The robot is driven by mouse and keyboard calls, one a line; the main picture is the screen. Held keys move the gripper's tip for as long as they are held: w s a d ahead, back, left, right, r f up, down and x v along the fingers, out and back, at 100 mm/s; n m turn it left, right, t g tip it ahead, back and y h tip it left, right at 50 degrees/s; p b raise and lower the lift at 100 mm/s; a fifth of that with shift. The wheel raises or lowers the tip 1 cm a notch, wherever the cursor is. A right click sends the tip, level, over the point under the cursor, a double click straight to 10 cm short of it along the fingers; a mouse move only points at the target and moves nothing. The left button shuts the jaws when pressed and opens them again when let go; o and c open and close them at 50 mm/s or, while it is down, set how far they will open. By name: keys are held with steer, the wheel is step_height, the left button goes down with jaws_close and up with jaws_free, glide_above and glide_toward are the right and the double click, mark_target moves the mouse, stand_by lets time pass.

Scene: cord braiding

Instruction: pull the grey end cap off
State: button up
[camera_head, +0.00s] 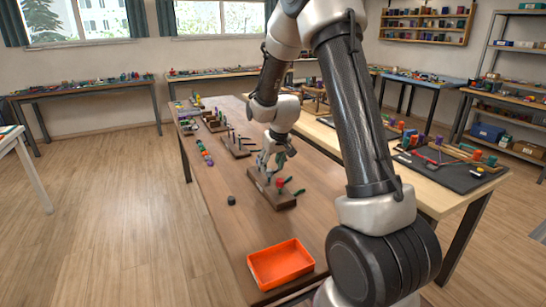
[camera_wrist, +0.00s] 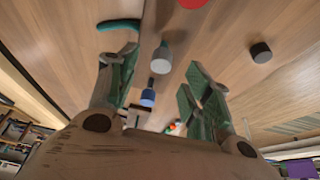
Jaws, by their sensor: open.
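A grey end cap (camera_wrist: 162,60) stands up from a dark wooden block between the fingers in the wrist view. A blue piece (camera_wrist: 148,97) is just behind it, closer to my palm. My gripper (camera_wrist: 165,75) is open, with one green-padded finger on each side of the grey cap and a gap to both. In the head view my gripper (camera_head: 274,164) is low over the far end of the wooden block (camera_head: 278,203) and hides the grey cap there.
A red piece (camera_head: 280,183) and green pieces (camera_head: 299,192) are on the same block. An orange tray (camera_head: 280,265) is at the table's near end. Another pegged block (camera_head: 237,150) stands farther back.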

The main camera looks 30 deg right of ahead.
mark_target(269, 170)
steer(key=shift+x, duration=1.75)
steer(key=shift+a, duration=0.1)
steer(key=shift+c, duration=0.2)
jaws_close()
